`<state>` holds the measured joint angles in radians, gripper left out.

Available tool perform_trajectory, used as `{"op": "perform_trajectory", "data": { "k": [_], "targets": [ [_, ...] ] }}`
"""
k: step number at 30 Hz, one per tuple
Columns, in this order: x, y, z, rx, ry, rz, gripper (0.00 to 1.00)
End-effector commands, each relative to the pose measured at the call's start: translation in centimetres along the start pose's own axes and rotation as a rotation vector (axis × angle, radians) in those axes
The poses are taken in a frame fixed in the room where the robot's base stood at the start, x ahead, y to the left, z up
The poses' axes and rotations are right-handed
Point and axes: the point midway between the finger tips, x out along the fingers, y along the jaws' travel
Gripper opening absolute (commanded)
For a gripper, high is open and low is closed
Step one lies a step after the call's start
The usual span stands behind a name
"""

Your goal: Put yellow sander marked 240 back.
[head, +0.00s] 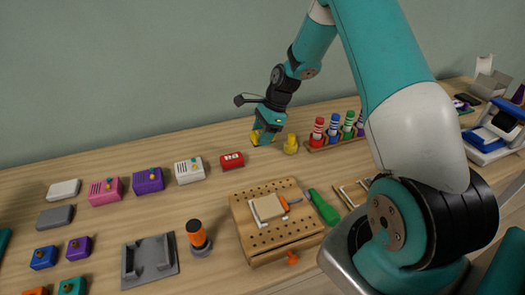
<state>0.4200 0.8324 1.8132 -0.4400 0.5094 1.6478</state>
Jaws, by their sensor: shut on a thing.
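My gripper (264,135) is at the back of the bench, shut on a yellow block (255,139), most likely the yellow sander. The block is low, at or just above the bench top. The gripper hides part of it, and no 240 mark can be read. A second, small yellow thing (290,144) stands just to the right of the gripper. A red block (232,160) with a pale label lies to the left and nearer; its marking is too small to read.
A pen rack (316,147) is right of the gripper. Boxes, including a white one (189,170) and purple one (148,180), line the left. A perforated wooden box (244,238), green-handled tool (322,207), orange-black cylinder (196,233) and grey holder (150,262) stand nearer.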

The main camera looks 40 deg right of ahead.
Motion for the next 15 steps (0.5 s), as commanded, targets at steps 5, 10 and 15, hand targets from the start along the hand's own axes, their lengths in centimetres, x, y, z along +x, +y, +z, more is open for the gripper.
{"op": "perform_trajectory", "data": {
  "k": [5, 10, 15],
  "targets": [
    [2.4, -0.1, -1.0, -0.001, 0.001, -0.001, 0.24],
    [3.5, 0.0, -1.4, 0.000, 0.001, 0.001, 0.24],
    [5.8, 0.0, -2.4, 0.000, 0.000, 0.001, 0.24]
  ]
}}
